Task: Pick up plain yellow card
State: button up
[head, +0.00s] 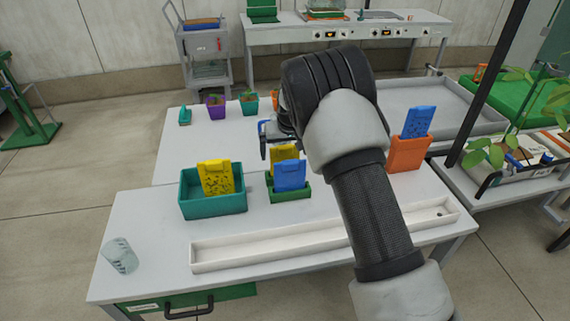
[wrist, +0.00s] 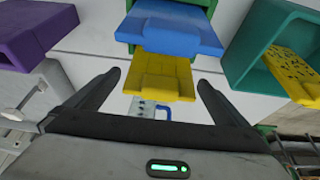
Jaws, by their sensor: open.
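The plain yellow card (head: 284,152) stands behind a plain blue card (head: 290,175) in a green holder (head: 289,193) on the table; the blue card hides its lower part in the head view. In the wrist view, the yellow card (wrist: 160,72) lies between the finger lines of my gripper (wrist: 160,79), with the blue card (wrist: 172,32) beyond it. My gripper is open and holds nothing. A gap shows on both sides of the card. In the head view, my arm hides most of the gripper.
A teal box (head: 212,205) with a speckled yellow card (head: 217,178) stands left of the holder. A purple box (wrist: 40,35) shows in the wrist view. An orange holder (head: 408,153) bears a speckled blue card (head: 418,122). A white trough (head: 320,238) and glass (head: 120,255) are in front.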

jog(key=c, duration=1.4)
